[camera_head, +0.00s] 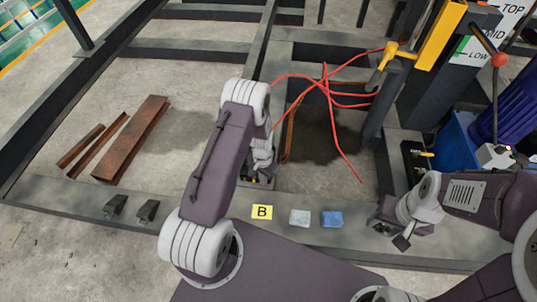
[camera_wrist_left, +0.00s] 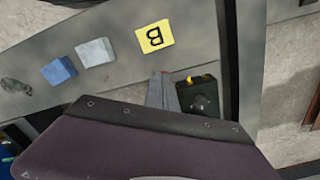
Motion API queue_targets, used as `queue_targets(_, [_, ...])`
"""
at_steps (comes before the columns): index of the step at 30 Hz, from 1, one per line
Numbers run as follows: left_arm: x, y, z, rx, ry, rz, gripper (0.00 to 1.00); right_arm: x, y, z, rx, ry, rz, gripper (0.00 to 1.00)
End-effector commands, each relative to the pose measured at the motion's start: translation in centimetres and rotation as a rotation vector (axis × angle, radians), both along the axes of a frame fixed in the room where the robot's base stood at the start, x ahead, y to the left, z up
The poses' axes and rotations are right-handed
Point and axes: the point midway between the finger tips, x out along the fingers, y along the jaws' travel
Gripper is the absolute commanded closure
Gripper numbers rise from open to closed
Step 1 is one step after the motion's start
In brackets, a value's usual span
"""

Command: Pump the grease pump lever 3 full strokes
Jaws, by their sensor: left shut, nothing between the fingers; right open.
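A dark lever rod with a red ball knob (camera_head: 499,60) stands at the upper right in the head view, in front of a white scale board (camera_head: 473,50) marked TOP, MID and LOW. The knob shows beside and slightly below the LOW mark. My left gripper (camera_head: 262,172) points down beyond the front beam, far left of the lever; its closed grey fingers show in the left wrist view (camera_wrist_left: 163,90), empty. My right gripper (camera_head: 391,232) is open and empty over the front beam, below and left of the lever. Nothing touches the knob.
A yellow-handled tool (camera_head: 400,52) and red hoses (camera_head: 330,88) hang near the dark post. A black box with a yellow part (camera_wrist_left: 198,97) is beside my left gripper. Label B (camera_head: 262,212), a grey block (camera_head: 300,218) and a blue block (camera_head: 332,219) lie on the front beam.

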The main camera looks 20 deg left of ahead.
Motion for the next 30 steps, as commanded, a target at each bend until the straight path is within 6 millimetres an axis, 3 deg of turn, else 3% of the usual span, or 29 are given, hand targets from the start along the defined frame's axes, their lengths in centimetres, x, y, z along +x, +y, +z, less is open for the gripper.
queue_targets(19, [-0.7,-0.2,-2.0,0.000,0.002,0.000,1.00,0.0,0.0,-1.1,0.000,0.000,0.000,0.49])
queue_targets(25, [-0.4,-0.1,-1.2,0.000,0.000,0.000,1.00,0.0,0.0,-0.5,0.000,0.000,0.000,0.49])
queue_targets(30, [1.0,0.2,1.1,0.000,-0.003,0.001,1.00,0.0,0.0,0.8,0.000,0.000,0.000,0.49])
